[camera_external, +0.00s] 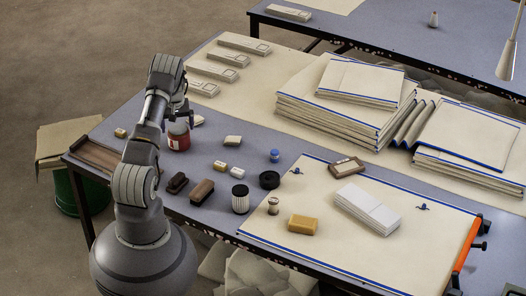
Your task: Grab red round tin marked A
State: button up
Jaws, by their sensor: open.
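A red round tin (179,142) stands upright on the blue-grey table, left of the table's middle. A lighter band shows on its side, but its marking is too small to read. My gripper (181,118) is at the tin's top, its jaws open. The arm hides part of the gripper, and I cannot tell whether the fingers touch the tin or are just above it.
Dark brushes (202,191), a ribbed white jar (240,199) and a black round tin (270,180) stand nearer the front. A white block (232,141) lies right of the red tin. Folded cloth stacks (345,100) fill the back. A wooden tray (97,155) lies at left.

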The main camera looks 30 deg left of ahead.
jog(key=f+b, duration=0.1)
jog(key=f, duration=0.1)
jog(key=w+f+b, duration=0.1)
jog(key=f, duration=0.1)
jog(key=a+f+b, duration=0.1)
jog(key=f, duration=0.2)
jog(key=shift+w, duration=0.25)
jog(key=shift+r, duration=0.1)
jog(key=shift+c, duration=0.7)
jog(key=c, duration=1)
